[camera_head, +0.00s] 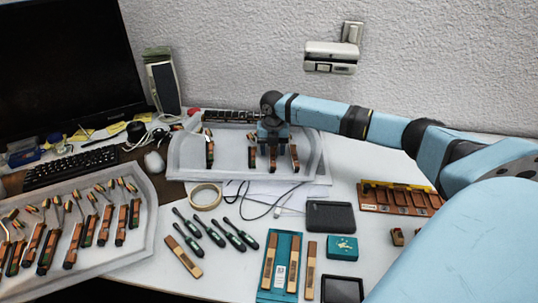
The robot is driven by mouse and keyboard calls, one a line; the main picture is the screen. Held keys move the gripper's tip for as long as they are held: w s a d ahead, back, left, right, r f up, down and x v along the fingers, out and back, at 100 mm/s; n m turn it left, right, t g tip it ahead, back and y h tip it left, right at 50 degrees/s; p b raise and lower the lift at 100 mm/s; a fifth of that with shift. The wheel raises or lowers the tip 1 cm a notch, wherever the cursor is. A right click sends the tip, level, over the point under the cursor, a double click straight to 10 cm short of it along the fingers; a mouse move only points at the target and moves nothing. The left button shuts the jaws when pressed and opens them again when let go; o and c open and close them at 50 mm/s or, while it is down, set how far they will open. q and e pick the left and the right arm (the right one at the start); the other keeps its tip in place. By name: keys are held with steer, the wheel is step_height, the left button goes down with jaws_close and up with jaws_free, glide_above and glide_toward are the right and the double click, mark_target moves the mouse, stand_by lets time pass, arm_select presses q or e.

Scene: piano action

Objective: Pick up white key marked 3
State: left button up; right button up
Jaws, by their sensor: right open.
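My right gripper (272,142) reaches in from the right over the far grey tray (188,168). It is open, and its fingers point down close above or beside the brown hammer-like wooden parts (294,156) in that tray. Contact cannot be told. Long wooden key-like pieces lie at the front: one loose on the table (182,257), one beside the teal tray (310,268), and others in the teal tray (268,264). No number can be read on any of them, so I cannot tell which is key 3. My left gripper is not in view.
A second grey tray (148,200) with several hammer parts stands at the left. Screwdrivers (212,232), a tape roll (205,196), a black box (330,216) and a brown rack (400,199) lie around. Monitor and keyboard (70,168) fill the back left.

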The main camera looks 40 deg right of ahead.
jaws_close()
